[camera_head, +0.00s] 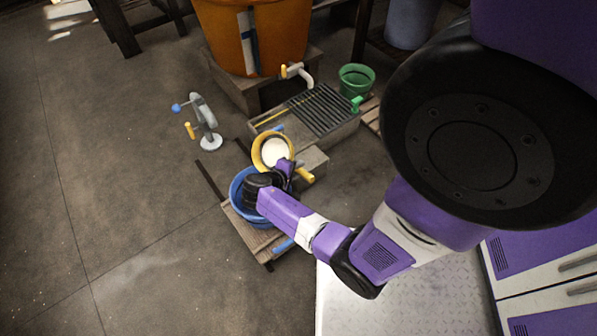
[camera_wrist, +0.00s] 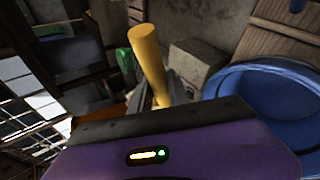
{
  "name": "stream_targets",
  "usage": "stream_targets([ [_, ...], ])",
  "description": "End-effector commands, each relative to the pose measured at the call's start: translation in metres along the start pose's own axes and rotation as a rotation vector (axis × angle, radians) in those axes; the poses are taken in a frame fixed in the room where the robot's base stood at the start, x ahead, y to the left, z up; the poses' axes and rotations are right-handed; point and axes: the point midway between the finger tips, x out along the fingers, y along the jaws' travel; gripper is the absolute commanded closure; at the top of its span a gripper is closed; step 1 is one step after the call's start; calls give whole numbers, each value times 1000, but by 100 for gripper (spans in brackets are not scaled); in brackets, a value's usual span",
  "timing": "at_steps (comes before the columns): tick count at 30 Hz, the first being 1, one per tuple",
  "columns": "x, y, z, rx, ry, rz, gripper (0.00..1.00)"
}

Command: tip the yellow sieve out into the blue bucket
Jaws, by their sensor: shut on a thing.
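The yellow sieve (camera_head: 259,153) is held up beside and above the blue bucket (camera_head: 236,188), toward its far right side in the head view. Its yellow rim faces the camera, with a pale round surface inside. My gripper (camera_head: 289,174) is shut on the sieve's yellow handle (camera_head: 306,175). In the wrist view the yellow handle (camera_wrist: 149,62) stands between the fingers of my gripper (camera_wrist: 168,92), and the sieve's bowl is not seen there. The blue bucket (camera_wrist: 235,85) is at the right of the wrist view. My wrist covers part of the bucket in the head view.
The bucket stands on a low wooden platform (camera_head: 247,238). Behind are a slatted grate (camera_head: 318,110), a large orange barrel (camera_head: 285,35) with a tap, and a green bucket (camera_head: 357,78). A grey stand with coloured knobs (camera_head: 204,118) is left. The floor at left is clear.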

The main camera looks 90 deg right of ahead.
Motion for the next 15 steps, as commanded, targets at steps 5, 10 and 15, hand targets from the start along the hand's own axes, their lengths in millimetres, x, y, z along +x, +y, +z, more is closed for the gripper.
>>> stream_targets([
  [5,-3,-7,-1,-1,-4,90,100],
  [10,-8,-10,-2,-2,-10,172,100],
  [15,-12,-12,-2,-4,-19,252,100],
])
